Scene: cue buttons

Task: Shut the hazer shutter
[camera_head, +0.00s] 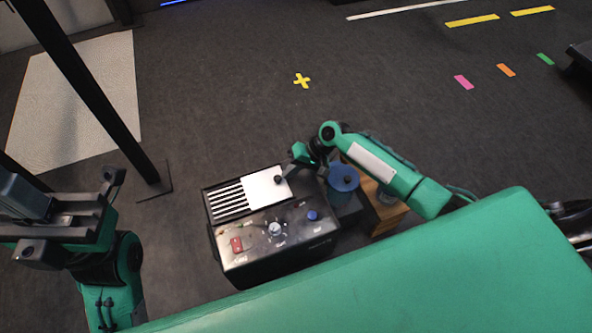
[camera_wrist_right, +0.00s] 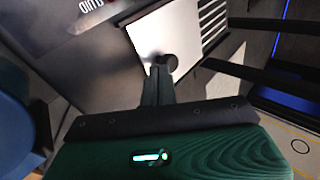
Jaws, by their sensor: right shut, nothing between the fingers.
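The hazer is a black box (camera_head: 285,262) on the floor, with a white sliding shutter plate (camera_head: 265,188) on its top. The plate covers the right part of the vent; several white-edged slots (camera_head: 228,202) lie bare to its left. A black knob (camera_head: 278,179) stands at the plate's right end. My right gripper (camera_head: 290,171) is shut and empty, just right of the knob. In the right wrist view the fingers (camera_wrist_right: 160,72) reach the side of the knob (camera_wrist_right: 171,61); I cannot tell if they touch. My left gripper (camera_head: 75,222) is at the left, away from the hazer; its jaw opening is unclear.
A black stand (camera_head: 95,100) rises at the left.

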